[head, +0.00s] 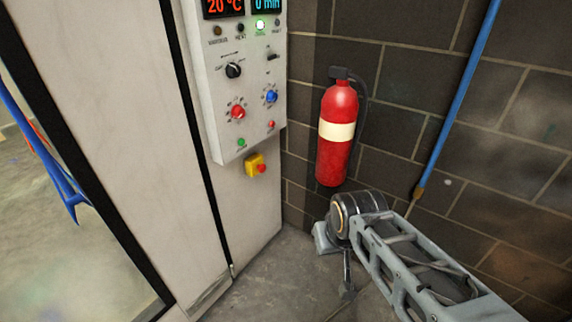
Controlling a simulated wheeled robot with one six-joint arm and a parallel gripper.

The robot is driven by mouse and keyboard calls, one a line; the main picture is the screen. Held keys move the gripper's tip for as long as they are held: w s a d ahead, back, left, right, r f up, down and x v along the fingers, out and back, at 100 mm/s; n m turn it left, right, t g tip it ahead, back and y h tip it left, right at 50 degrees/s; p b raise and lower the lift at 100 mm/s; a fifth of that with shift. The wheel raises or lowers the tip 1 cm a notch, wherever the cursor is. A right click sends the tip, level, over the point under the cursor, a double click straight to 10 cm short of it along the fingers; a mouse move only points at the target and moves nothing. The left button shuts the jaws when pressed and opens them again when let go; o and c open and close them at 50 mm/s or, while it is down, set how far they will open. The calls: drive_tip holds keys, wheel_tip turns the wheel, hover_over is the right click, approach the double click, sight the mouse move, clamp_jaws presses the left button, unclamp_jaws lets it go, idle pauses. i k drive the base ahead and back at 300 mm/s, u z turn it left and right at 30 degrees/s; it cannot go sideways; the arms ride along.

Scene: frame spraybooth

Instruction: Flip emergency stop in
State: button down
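The emergency stop is a small yellow box (253,165) with a red button (262,169) on its right-hand face. It is mounted just under the grey control panel (215,135) in the head view. Nothing touches it. My arm (420,265) reaches in from the lower right to a dark round joint, to the right of and below the stop. Small grey and dark parts show under that joint. My gripper's fingers cannot be made out clearly there, nor whether they hold anything.
The panel carries a black knob (233,70), a red knob (238,112), a blue knob (271,96) and a small green button (241,142). A red fire extinguisher (336,160) hangs on the dark block wall. A blue pipe (458,95) runs down at right. Concrete floor (285,265) is clear below the stop.

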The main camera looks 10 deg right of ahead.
sight(262, 168)
drive_tip(key=u, duration=0.05)
drive_tip(key=i, duration=1.05)
drive_tip(key=u, duration=0.6)
